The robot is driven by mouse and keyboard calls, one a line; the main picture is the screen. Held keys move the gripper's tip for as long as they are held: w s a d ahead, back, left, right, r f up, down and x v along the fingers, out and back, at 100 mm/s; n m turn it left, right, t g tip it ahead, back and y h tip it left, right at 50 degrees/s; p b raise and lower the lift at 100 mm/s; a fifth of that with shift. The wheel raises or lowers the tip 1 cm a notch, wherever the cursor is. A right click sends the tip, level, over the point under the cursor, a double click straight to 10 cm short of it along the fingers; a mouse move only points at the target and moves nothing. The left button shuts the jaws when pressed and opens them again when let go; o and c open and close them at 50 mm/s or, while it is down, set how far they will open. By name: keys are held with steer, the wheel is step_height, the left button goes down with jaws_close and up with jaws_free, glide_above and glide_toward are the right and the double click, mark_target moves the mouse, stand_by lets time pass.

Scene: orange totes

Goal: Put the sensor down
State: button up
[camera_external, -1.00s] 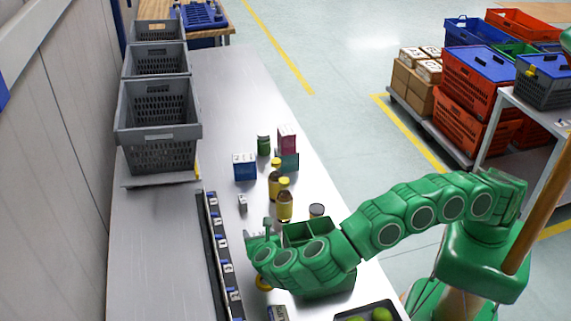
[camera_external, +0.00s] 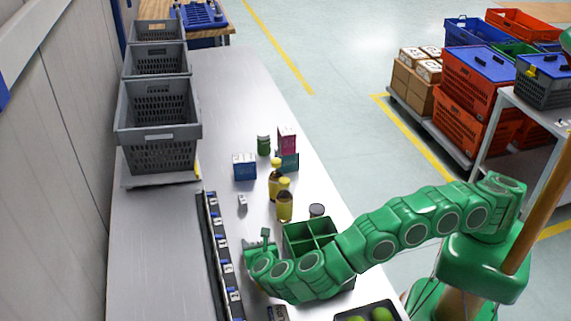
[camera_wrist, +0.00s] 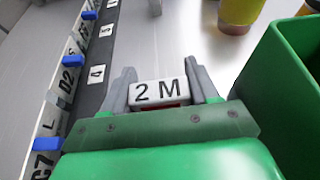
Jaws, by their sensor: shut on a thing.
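The sensor looks to be the small white block marked "2 M" (camera_wrist: 158,93) in the wrist view. My gripper (camera_wrist: 162,82) is shut on it, with one grey finger on each side. In the external view my gripper (camera_external: 257,246) is between the dark labelled rail and the green divided box, and the held block cannot be made out. The wrist view does not show clearly whether the block touches the table.
The dark rail (camera_external: 220,257) with blue-and-white tags runs along my gripper's left. The green divided box (camera_external: 310,232) is close on the right. Yellow-topped bottles (camera_external: 285,205), a blue box (camera_external: 245,167) and a small pale block (camera_external: 242,202) stand beyond. Bare table lies left of the rail.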

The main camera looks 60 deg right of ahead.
steer(key=shift+f, duration=0.45)
steer(key=o, duration=1.1)
steer(key=shift+c, duration=0.2)
steer(key=shift+r, duration=0.65)
steer(key=v, duration=1.2)
